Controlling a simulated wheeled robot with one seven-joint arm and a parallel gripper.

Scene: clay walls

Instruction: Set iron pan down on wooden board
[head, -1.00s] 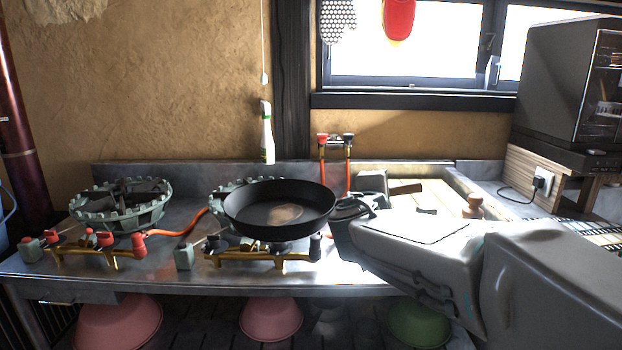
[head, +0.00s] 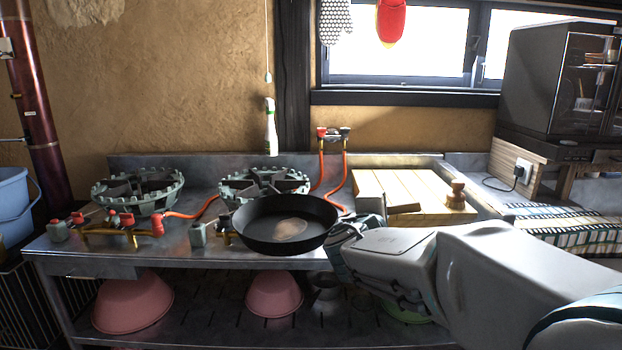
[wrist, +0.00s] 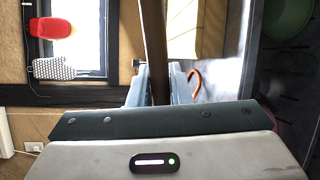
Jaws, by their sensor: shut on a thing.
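The black iron pan (head: 262,243) is held in the air in front of the right-hand gas burner in the head view, roughly level, with a pale patch inside its base. My gripper (head: 345,228) is at the pan's right side, where the handle is hidden by the gripper and arm. In the wrist view my gripper (wrist: 160,88) is shut on a dark bar, the pan's handle (wrist: 154,40). The wooden board (head: 425,192) lies on the steel counter to the right of the pan and farther back, partly behind my gripper.
Two gas burners (head: 138,192) (head: 262,185) stand on the steel counter, with orange hoses (head: 347,185) behind. A small wooden object (head: 456,194) stands at the board's right end. A white bottle (head: 271,130) is near the wall. A dark cabinet (head: 555,85) stands at the right.

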